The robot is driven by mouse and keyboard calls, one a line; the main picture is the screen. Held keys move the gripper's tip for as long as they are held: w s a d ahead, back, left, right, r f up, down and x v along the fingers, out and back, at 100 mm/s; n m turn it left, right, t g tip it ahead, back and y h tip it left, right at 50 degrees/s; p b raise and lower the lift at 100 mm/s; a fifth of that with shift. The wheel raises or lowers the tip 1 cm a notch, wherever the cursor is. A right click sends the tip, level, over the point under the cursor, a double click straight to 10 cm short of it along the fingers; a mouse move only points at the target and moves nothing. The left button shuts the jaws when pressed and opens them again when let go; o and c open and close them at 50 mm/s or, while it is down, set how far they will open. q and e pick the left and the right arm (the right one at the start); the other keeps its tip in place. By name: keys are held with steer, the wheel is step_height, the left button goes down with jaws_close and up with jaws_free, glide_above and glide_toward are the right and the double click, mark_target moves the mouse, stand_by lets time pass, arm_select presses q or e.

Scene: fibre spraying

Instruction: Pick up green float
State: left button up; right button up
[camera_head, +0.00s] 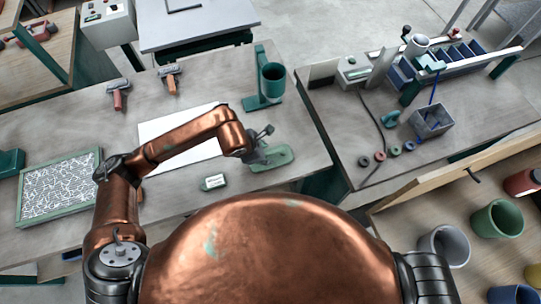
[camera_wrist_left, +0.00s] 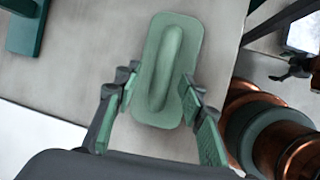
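The green float (camera_head: 274,158) lies flat on the grey worktable, right of the white sheet, with its long handle facing up. It also shows in the left wrist view (camera_wrist_left: 168,68). My left gripper (camera_head: 262,146) is over the float's left part. In the left wrist view my left gripper (camera_wrist_left: 158,95) is open, its two green-padded fingers on either side of the near end of the float's handle. I cannot tell whether the fingers touch the float.
A green holder with a cup (camera_head: 271,82) stands behind the float. A small green-and-white box (camera_head: 213,182) lies left of it. A white sheet (camera_head: 180,142), two rollers (camera_head: 169,80) and a green-framed tray (camera_head: 60,153) are farther left.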

arm_select(q)
steer(key=shift+w+d+f, duration=0.1)
steer(key=shift+d+f, duration=0.1)
steer(key=shift+f, duration=0.4)
steer(key=shift+c, duration=0.5)
jaws_close()
